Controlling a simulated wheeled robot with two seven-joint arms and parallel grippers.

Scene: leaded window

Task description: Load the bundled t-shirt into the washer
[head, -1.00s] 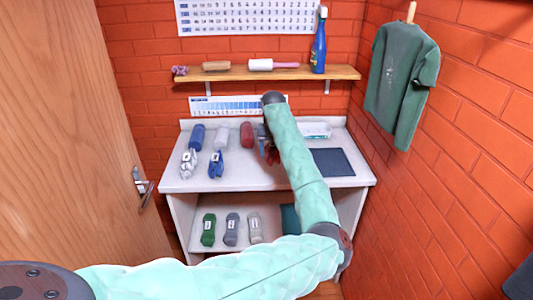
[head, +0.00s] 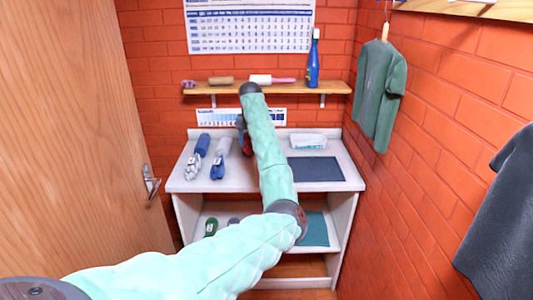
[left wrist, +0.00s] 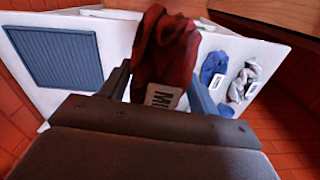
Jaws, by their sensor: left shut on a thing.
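My left gripper (left wrist: 160,88) is shut on a red bundled t-shirt (left wrist: 166,45) in the left wrist view. The bundle stands up between the two fingers, and a pale label with dark letters shows at its lower end. In the head view my own forearm covers most of the gripper. Some red (head: 247,146) shows beside the arm over the counter; I cannot tell whether it is the held bundle or another roll. No washer can be made out. My right gripper is not in view.
More bundles lie on the lower shelf. A door (head: 70,120) stands left; a dark garment (head: 500,225) hangs at right.

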